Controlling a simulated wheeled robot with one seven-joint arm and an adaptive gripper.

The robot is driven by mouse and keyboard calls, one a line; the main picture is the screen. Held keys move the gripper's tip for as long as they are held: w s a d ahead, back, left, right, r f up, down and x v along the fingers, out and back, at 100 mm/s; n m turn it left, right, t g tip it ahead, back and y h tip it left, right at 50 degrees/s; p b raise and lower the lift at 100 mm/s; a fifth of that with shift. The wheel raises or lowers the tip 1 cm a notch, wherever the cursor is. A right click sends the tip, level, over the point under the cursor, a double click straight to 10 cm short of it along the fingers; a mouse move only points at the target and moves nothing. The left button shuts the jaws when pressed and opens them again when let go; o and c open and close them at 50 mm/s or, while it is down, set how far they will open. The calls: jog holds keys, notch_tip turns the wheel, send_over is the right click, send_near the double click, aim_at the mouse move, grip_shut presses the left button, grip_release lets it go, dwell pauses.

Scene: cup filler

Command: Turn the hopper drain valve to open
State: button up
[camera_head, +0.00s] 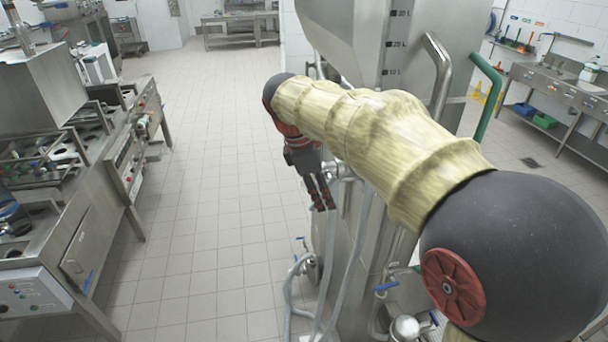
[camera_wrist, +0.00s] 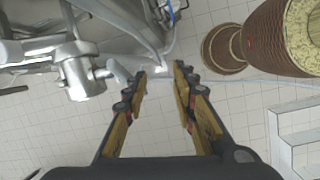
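The steel hopper (camera_head: 335,38) with level marks fills the top middle of the head view. My gripper (camera_head: 324,206) points down in front of the hopper's stand, partly behind my forearm. In the wrist view my gripper (camera_wrist: 161,72) has its two fingers apart, with no object held between them. A steel valve body (camera_wrist: 80,75) with pipes lies left of the fingertips. A blue lever (camera_wrist: 180,14) shows at the top. In the head view blue levers show low down, one on the stand (camera_head: 386,286) and one farther left (camera_head: 300,239). I cannot tell which is the hopper drain valve.
Hoses (camera_head: 358,250) hang below my gripper. A steel handle (camera_head: 438,75) and a green handle (camera_head: 487,95) stick out of the machine. A steel counter with burners (camera_head: 110,140) stands at the left. The tiled floor (camera_head: 215,150) between is clear.

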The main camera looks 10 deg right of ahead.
jog(key=w+a+r+n+p, duration=0.1)
jog(key=w+a+n+p, duration=0.15)
jog(key=w, duration=0.25)
jog(key=shift+g+h, duration=0.3)
jog(key=shift+h, duration=0.1)
jog(key=shift+x, duration=3.7)
jog(key=shift+a, duration=0.2)
jog(key=shift+c, duration=0.7)
grip_shut()
